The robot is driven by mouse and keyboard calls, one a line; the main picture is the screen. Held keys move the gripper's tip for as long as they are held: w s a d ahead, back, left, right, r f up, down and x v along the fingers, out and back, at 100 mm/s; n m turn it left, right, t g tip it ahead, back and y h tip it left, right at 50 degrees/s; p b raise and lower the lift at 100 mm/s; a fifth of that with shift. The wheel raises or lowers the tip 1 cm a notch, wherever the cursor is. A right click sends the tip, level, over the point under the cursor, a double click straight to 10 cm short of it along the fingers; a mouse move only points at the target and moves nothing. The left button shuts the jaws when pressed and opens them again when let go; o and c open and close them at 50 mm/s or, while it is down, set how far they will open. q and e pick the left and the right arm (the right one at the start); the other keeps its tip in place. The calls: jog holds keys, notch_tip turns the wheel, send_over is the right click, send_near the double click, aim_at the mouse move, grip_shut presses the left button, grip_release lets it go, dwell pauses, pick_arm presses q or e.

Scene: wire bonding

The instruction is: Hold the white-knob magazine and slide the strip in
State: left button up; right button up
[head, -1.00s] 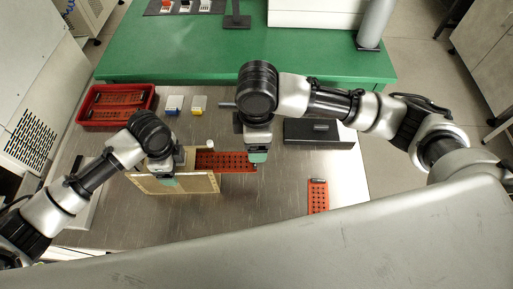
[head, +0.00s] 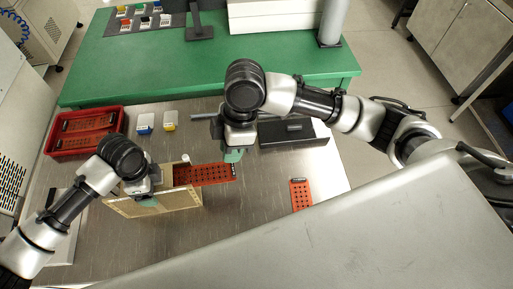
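The tan magazine (head: 178,202) stands on the metal table at the left, its white knob (head: 186,158) at the back edge. My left gripper (head: 147,201) is at its left part, shut on the magazine wall, with a finger in front of it. A red perforated strip (head: 208,174) lies partly inside the magazine, and its right part sticks out with a dark piece at its end. My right gripper (head: 232,156) is just behind and above that outer end and looks apart from it. Whether its fingers are open does not show.
A red bin (head: 50,148) with red strips stands at the back left. Small blue-and-white (head: 145,122) and yellow-and-white (head: 169,121) blocks stand near it. A black box (head: 305,134) is at the back right. Another red strip (head: 301,195) lies right; table around it is clear.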

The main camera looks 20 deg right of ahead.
jog(key=f+y, duration=0.1)
jog(key=d+f+y, duration=0.1)
jog(key=f+y, duration=0.1)
jog(key=s+d+f+y, duration=0.1)
jog(key=y, duration=0.1)
jog(key=shift+d+f, duration=0.1)
jog(key=shift+f, duration=0.05)
grip_shut()
jog(key=d+f+t+y, duration=0.3)
jog(key=d, duration=0.2)
jog(key=shift+m, duration=0.4)
jog(key=shift+w+x, duration=0.2)
jog(key=shift+x, duration=0.75)
jog(key=shift+w+x, duration=0.15)
jog(key=shift+x, duration=0.8)
jog(key=shift+w+x, duration=0.2)
jog(key=shift+x, duration=0.7)
jog(key=shift+d+f, duration=0.1)
